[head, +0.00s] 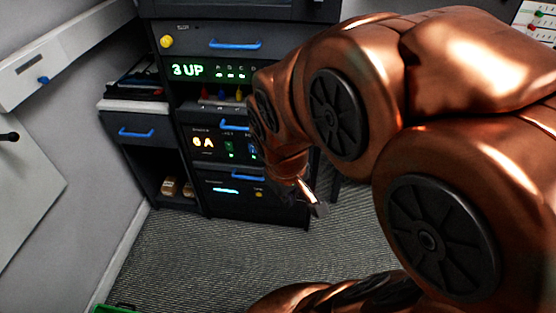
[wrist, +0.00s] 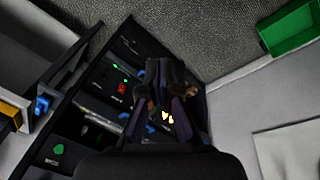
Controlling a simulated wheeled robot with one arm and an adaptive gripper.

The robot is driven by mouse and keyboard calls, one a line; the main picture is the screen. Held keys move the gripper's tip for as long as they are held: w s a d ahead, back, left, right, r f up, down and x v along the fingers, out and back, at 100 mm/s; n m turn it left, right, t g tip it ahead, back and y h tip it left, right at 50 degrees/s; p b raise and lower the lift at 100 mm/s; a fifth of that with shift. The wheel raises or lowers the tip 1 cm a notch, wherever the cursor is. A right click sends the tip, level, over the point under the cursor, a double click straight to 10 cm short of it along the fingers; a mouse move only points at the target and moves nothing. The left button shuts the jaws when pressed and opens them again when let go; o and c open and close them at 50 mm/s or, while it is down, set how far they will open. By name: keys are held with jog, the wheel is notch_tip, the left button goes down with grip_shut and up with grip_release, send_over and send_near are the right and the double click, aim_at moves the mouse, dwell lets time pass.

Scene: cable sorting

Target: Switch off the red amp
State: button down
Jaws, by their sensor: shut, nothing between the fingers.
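I cannot tell which unit is the red amp. In the wrist view a small red switch-like patch (wrist: 122,88) shows on a dark panel near green lights (wrist: 115,67). My gripper (head: 318,208) is in front of the lower right of the rack in the head view. In the wrist view my gripper (wrist: 165,68) is shut and empty, and hides part of the panels. My arm covers the rack's right side.
Blue handles (head: 236,44) stick out from the rack's drawers. A side cabinet (head: 135,118) stands at its left, with small boxes (head: 178,188) on a low shelf. A green bin (wrist: 290,27) sits on the floor. The carpet (head: 200,255) in front is clear.

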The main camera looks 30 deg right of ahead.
jog(key=w+d+f+n+t+h+b, duration=0.2)
jog(key=w+d+f+n+t+b, duration=0.25)
jog(key=w+d+f+b, duration=0.55)
jog(key=w+d+f+n+t+h+b, duration=0.2)
jog(key=w+d+f+n+t+b, duration=0.35)
jog(key=w+d, duration=0.55)
notch_tip(320, 180, down, 16)
jog(key=w+n+t+y+b, duration=0.2)
jog(key=n+t+y+b, duration=0.5)
jog(key=b, duration=1.1)
jog(key=shift+w+a+n+t, duration=0.2)
jog(key=shift+w+n+t, duration=0.15)
jog(key=shift+n, duration=0.75)
jog(key=shift+f, duration=0.1)
jog(key=w+d+r+b, duration=0.1)
jog(key=w+b, duration=0.3)
jog(key=w, duration=0.8)
jog(key=shift+w+d+r, duration=0.15)
jog(key=shift+w+d, duration=0.25)
jog(key=shift+d, duration=0.05)
